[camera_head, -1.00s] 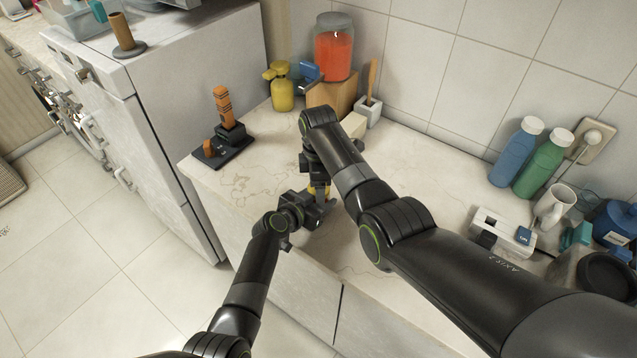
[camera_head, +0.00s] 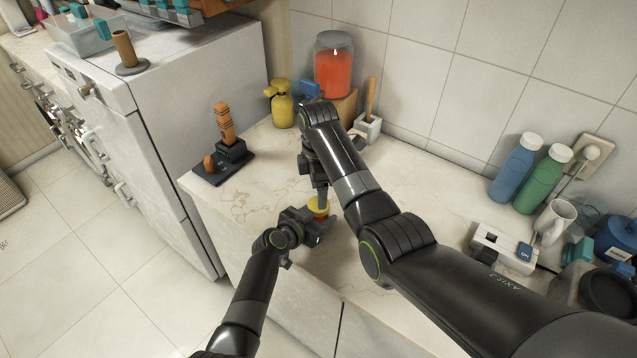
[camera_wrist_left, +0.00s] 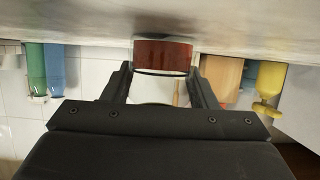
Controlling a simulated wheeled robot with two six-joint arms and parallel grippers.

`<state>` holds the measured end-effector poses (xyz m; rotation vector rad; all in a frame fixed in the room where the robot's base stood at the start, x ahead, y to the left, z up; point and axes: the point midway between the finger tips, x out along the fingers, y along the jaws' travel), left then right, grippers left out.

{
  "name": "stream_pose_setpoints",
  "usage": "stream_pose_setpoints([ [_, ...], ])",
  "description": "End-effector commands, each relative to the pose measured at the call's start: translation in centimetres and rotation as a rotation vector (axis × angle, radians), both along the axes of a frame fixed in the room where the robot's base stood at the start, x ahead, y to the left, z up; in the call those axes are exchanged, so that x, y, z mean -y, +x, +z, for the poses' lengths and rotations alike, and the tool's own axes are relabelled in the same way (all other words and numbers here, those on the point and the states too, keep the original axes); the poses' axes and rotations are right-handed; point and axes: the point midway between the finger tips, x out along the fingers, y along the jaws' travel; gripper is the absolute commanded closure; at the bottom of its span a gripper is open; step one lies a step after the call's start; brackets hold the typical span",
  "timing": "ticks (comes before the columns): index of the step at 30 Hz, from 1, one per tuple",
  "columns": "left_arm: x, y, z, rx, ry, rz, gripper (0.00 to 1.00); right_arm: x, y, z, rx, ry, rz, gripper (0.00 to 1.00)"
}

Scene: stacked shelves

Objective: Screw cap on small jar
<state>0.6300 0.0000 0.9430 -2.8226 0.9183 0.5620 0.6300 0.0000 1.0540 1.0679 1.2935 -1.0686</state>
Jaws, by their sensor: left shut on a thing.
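The small jar (camera_wrist_left: 163,55) has dark red contents and a clear part. In the left wrist view, which is upside down, it stands between the fingers of my left gripper (camera_wrist_left: 164,88), close to the counter. In the head view my left gripper (camera_head: 314,230) is shut on it near the counter's front edge, and a little red (camera_head: 320,217) shows. A yellow cap (camera_head: 318,206) shows just above the jar, at the fingertips of my right gripper (camera_head: 321,197), which points straight down. I cannot tell whether the fingers grip the cap, or how the cap sits on the jar.
A large jar of orange-red contents (camera_head: 333,68), a yellow bottle (camera_head: 283,104) and a white holder (camera_head: 367,126) stand at the back. Blue (camera_head: 515,168) and green (camera_head: 543,178) bottles stand right. A black stand (camera_head: 222,165) is left. The counter (camera_head: 262,195) between is clear.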

Motion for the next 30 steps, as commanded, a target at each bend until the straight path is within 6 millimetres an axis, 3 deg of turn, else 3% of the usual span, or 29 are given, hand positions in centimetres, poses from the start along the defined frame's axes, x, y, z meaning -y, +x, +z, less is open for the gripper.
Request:
stream_pose_setpoints([
  [9,0.0,0.0,0.0,0.000,0.000,0.000,1.00,0.0,0.0,2.5,0.002,0.001,0.310,0.32],
  [15,0.0,0.0,0.0,0.000,0.000,0.000,1.00,0.0,0.0,2.8,0.001,0.000,0.363,0.32],
  [24,0.0,0.0,0.0,0.000,0.000,0.000,1.00,0.0,0.0,2.5,-0.001,0.000,0.361,0.32],
  [30,0.0,0.0,0.0,0.000,0.000,0.000,1.00,0.1,-0.1,0.1,-0.004,-0.001,0.360,0.32],
])
